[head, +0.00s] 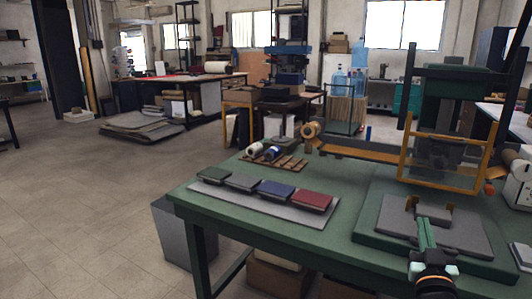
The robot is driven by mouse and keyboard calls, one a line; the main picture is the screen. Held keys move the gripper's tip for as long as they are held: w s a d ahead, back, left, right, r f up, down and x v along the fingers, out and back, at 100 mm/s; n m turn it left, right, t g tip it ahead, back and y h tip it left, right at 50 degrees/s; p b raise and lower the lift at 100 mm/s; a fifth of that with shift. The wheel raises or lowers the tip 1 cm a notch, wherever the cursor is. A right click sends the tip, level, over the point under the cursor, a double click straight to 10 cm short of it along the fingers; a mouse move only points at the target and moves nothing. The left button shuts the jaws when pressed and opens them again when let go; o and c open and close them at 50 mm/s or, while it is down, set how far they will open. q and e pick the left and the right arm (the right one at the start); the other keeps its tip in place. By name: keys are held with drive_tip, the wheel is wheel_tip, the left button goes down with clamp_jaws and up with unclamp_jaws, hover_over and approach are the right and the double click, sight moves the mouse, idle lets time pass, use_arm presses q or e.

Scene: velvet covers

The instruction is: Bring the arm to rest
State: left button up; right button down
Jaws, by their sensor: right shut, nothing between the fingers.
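My right gripper (424,224) shows at the lower right, reaching up from the bottom edge over the grey plate (389,214) on the green table (335,232). Its slim green fingers are together, with nothing between them. Their tips are close to a small grey block with brown sides (434,212) on the plate; I cannot tell whether they touch it. My left gripper is not in view.
A grey mat (250,206) bears a row of velvet-covered pieces: green (214,175), dark grey (243,182), blue (275,190) and red (311,200). An orange frame (404,160) stands behind the plate. Rolls (254,149) lie farther back. Open floor is at left.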

drive_tip(key=s+a+f+n+g+y, duration=0.25)
drive_tip(key=s+a+f, duration=0.3)
drive_tip(key=f, duration=0.45)
drive_tip(key=s+a+f+n+g+y, duration=0.1)
drive_tip(key=s+a+f+g+y, duration=0.15)
drive_tip(key=s+a+f, duration=0.5)
drive_tip(key=s+a+f+n+g+y, duration=0.1)
drive_tip(key=s+a+f+g+y, duration=0.2)
drive_tip(key=f, duration=0.8)
drive_tip(key=s+a+f+g+y, duration=0.1)
drive_tip(key=s+a+f, duration=0.2)
drive_tip(key=s, duration=0.3)
drive_tip(key=s+a+f+g+y, duration=0.2)
drive_tip(key=s+a+f, duration=0.1)
drive_tip(key=s, duration=0.3)
use_arm(q)
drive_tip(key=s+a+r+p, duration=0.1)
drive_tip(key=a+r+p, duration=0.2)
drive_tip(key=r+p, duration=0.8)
drive_tip(key=p, duration=0.4)
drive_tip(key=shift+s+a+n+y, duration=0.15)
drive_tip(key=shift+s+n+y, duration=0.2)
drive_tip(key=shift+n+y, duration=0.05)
use_arm(e)
drive_tip(key=d+r+h, duration=0.1)
drive_tip(key=d+r, duration=0.2)
drive_tip(key=r, duration=0.8)
drive_tip(key=shift+s+t, duration=0.25)
drive_tip(key=shift+t, duration=0.05)
